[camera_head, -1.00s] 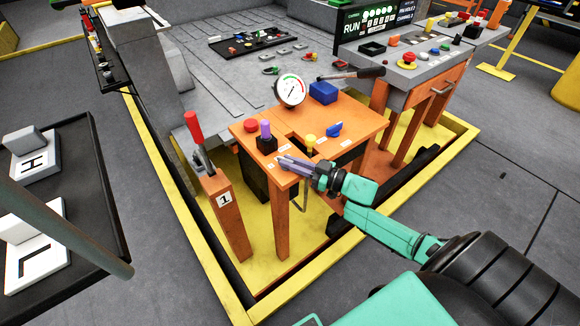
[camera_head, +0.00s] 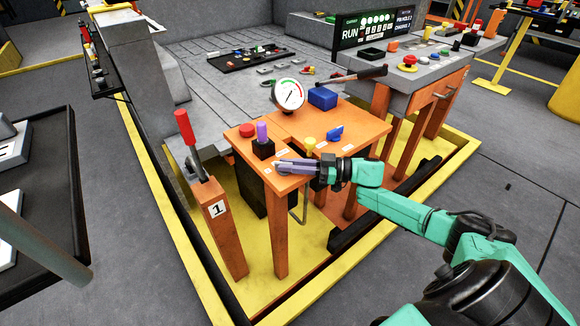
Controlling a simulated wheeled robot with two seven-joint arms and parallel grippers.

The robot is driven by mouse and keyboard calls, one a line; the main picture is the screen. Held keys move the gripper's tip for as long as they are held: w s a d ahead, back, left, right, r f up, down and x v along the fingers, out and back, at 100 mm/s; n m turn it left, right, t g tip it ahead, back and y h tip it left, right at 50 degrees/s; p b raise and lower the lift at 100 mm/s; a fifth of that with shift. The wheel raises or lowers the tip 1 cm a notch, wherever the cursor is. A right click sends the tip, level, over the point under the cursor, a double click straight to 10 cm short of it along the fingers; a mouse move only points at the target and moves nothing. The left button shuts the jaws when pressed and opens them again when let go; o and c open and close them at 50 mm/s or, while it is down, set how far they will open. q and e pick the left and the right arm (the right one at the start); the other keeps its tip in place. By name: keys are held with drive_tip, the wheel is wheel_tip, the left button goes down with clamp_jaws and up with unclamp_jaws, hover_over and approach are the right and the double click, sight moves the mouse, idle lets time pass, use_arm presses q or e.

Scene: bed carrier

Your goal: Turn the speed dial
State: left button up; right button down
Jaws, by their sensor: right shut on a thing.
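My right gripper (camera_head: 284,167) is shut at the front left of the orange table (camera_head: 348,151), its fingers low over the top among small white labels. It closes on a small part there, which the fingers hide; from its place I take it to be the speed dial. A round white gauge (camera_head: 288,96) with a green-to-red scale stands at the table's back. A blue knob (camera_head: 335,132) and a yellow knob (camera_head: 310,144) stand beyond the gripper, clear of its fingertips. My left gripper is out of view.
A red-handled lever (camera_head: 184,128) rises from an orange post. A blue box (camera_head: 323,97) sits at the back. A yellow frame surrounds the table.

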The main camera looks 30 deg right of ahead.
drive_tip(key=c, duration=0.9)
unclamp_jaws()
drive_tip(key=shift+o, duration=0.2)
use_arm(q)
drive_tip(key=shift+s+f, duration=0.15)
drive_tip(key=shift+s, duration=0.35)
use_arm(e)
drive_tip(key=v, duration=1.4)
drive_tip(key=shift+d, duration=0.2)
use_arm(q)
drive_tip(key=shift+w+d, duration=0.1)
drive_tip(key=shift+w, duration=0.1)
use_arm(e)
drive_tip(key=shift+s+r, duration=0.1)
drive_tip(key=shift+s, duration=0.05)
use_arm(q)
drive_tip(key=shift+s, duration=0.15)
